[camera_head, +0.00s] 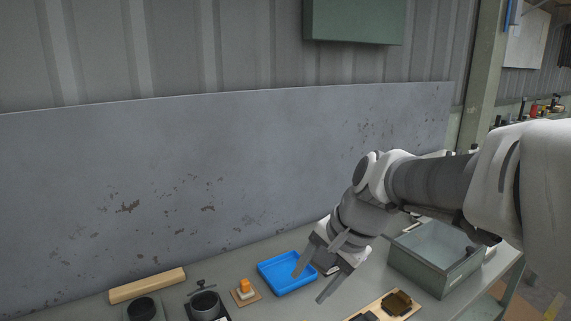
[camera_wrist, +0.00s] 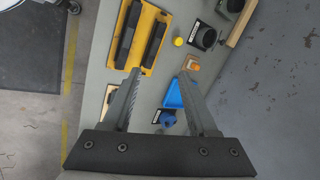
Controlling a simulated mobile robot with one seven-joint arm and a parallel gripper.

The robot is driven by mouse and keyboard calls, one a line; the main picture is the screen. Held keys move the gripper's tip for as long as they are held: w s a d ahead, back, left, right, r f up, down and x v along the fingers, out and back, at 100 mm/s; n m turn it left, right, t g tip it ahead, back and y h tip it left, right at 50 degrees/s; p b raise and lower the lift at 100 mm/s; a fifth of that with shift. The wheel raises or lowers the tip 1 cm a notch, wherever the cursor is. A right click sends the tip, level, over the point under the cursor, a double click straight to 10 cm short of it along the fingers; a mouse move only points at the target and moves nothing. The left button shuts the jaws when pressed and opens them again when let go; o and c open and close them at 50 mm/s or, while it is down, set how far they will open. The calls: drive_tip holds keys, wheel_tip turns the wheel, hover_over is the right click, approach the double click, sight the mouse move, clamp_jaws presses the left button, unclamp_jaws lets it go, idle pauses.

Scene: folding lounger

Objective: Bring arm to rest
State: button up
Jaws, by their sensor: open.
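My gripper (camera_head: 310,285) is open and hangs over the bench, with its fingers in front of and beside the blue tray (camera_head: 271,277). Nothing shows between the fingers in the head view. In the wrist view my gripper (camera_wrist: 160,74) has its two fingers well apart, and part of the blue tray (camera_wrist: 173,97) shows behind the right finger. My arm reaches in from the right in the head view, bent down at the wrist. I cannot tell the exact height of the fingertips above the bench.
A grey open bin (camera_head: 420,278) stands right of my gripper, under my arm. An orange block on a wooden base (camera_head: 245,290), a dark cup (camera_head: 206,305) and a wooden bar (camera_head: 148,285) lie left. A yellow tray (camera_wrist: 148,62) holds black bars. A metal panel (camera_head: 250,160) backs the bench.

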drive_tip(key=s+d+n+t+h, duration=0.2)
drive_tip(key=s+d+n+h, duration=0.2)
drive_tip(key=s+d+n, duration=0.4)
drive_tip(key=shift+s+d+r+t, duration=0.35)
drive_tip(key=shift+s+d, duration=0.3)
drive_tip(key=shift+s, duration=2.05)
